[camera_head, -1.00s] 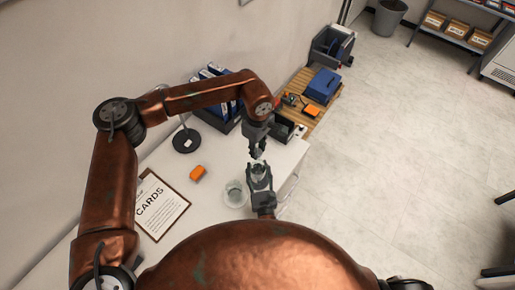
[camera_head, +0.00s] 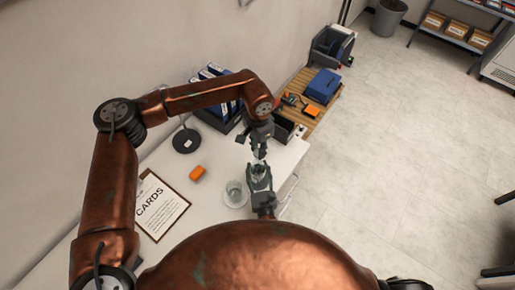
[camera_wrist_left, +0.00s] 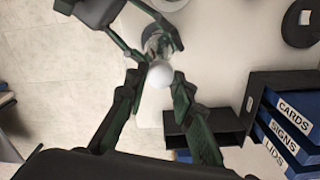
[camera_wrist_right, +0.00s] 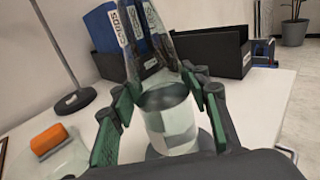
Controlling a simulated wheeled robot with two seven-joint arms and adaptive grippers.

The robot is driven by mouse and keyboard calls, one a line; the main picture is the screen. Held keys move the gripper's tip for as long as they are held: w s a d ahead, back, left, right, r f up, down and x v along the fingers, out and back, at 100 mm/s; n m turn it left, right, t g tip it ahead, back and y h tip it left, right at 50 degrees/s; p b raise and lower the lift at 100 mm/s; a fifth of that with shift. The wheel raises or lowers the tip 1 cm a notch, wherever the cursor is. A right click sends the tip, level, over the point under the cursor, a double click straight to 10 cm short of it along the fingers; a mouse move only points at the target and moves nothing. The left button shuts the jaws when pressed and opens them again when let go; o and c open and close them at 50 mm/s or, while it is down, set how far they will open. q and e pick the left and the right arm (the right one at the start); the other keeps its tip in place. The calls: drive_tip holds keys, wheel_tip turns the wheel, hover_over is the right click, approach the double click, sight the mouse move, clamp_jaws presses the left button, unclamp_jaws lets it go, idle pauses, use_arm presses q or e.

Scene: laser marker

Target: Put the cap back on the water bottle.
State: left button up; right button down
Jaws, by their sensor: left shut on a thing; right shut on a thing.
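The clear water bottle (camera_wrist_right: 168,125) stands upright between the fingers of my right gripper (camera_wrist_right: 158,98), which is shut on it. My right gripper also shows in the head view (camera_head: 258,172). The white round cap (camera_wrist_left: 160,76) is between the fingertips of my left gripper (camera_wrist_left: 157,80), which is shut on it. My left gripper (camera_head: 259,152) points down from above the bottle in the head view. In the left wrist view the bottle (camera_wrist_left: 157,42) shows just beyond the cap. I cannot tell whether cap and bottle neck touch.
A clear round vessel (camera_head: 235,193) stands on the white table close to my right gripper. An orange block (camera_head: 196,173), a clipboard (camera_head: 160,205) and a black lamp base (camera_head: 187,141) are to the left. A black bin (camera_head: 284,130) and blue binders (camera_head: 213,73) stand behind.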

use_arm(q)
drive_tip(key=shift+w+a+m, duration=0.1)
drive_tip(key=shift+m, duration=0.2)
drive_tip(key=o, duration=0.7)
drive_tip(key=shift+c, duration=0.2)
drive_tip(key=shift+r, duration=2.25)
drive_tip(key=shift+c, duration=0.4)
